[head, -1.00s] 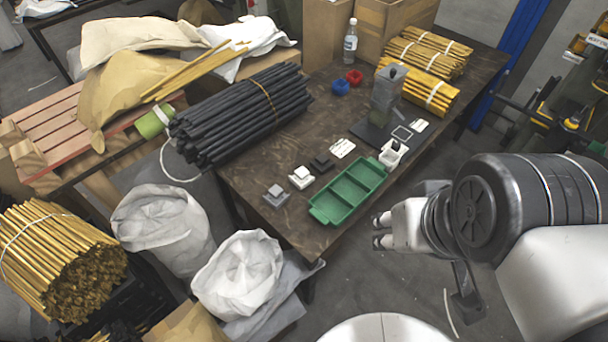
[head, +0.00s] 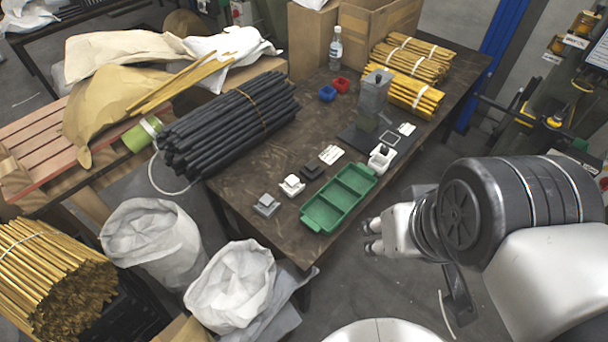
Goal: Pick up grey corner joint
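The grey corner joint (head: 267,205) appears to be the small grey block at the near left edge of the dark table (head: 238,176). A white block (head: 291,186) and a black block (head: 312,171) of similar size stand in a row up and to the right of it. My gripper (head: 372,237) is at the right, off the table's near edge and well apart from the grey block. Its fingers point left and a small gap shows between them; nothing is seen in it.
A green divided tray (head: 310,218) lies right of the blocks. Behind it stand a grey press (head: 374,95), a white holder (head: 382,157), a blue bin (head: 327,94) and a red bin (head: 341,85). Black rods (head: 228,123) cover the table's left; yellow rods (head: 415,93) lie at the back.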

